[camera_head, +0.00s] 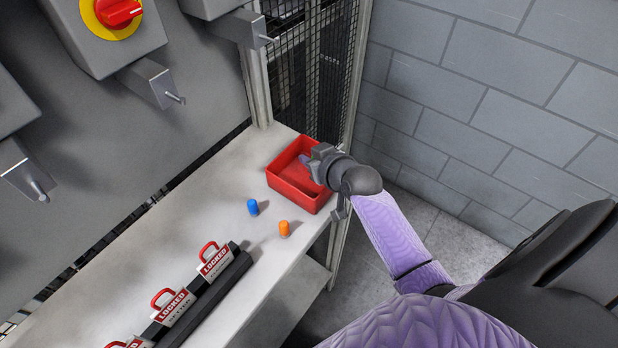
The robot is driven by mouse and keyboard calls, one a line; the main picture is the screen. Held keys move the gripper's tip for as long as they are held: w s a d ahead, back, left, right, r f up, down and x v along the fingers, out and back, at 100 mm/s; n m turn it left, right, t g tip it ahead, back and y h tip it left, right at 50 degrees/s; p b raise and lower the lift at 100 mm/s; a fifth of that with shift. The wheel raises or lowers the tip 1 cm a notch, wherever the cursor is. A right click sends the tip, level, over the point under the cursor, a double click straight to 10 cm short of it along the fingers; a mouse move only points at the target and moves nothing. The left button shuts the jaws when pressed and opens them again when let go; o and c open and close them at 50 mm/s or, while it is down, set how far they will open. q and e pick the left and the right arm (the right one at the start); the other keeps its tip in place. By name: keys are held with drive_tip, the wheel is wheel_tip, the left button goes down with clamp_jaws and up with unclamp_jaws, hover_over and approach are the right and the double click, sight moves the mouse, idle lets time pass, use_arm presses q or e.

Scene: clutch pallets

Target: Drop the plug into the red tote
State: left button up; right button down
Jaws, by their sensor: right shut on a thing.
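The red tote (272,184) is an open box at the far right end of the grey bench. My right gripper (312,163) reaches in from the right and is over the tote, its jaws pointing into it. The gripper hides part of the plug and the tote's right side. I cannot tell whether the plug touches the tote floor. My left gripper is not in view.
A blue plug (253,207) and an orange plug (284,228) stand on the bench (215,218) in front of the tote. Several red padlocks labelled LOCKED (214,262) sit in a dark rack nearer. Grey boxes with protruding metal brackets (152,84) line the panel. A mesh fence (315,75) stands behind the tote.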

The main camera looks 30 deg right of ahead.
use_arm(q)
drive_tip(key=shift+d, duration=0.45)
use_arm(e)
drive_tip(key=shift+c, duration=2.1)
unclamp_jaws()
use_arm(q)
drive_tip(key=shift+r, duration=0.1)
use_arm(e)
drive_tip(key=shift+r, duration=0.1)
drive_tip(key=shift+s+r, duration=0.15)
drive_tip(key=shift+s, duration=0.15)
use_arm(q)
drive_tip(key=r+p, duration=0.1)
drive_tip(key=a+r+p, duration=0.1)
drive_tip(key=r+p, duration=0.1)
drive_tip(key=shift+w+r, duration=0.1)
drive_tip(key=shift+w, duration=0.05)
use_arm(e)
drive_tip(key=v, duration=0.9)
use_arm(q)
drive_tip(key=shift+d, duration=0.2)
use_arm(e)
drive_tip(key=shift+s, duration=0.1)
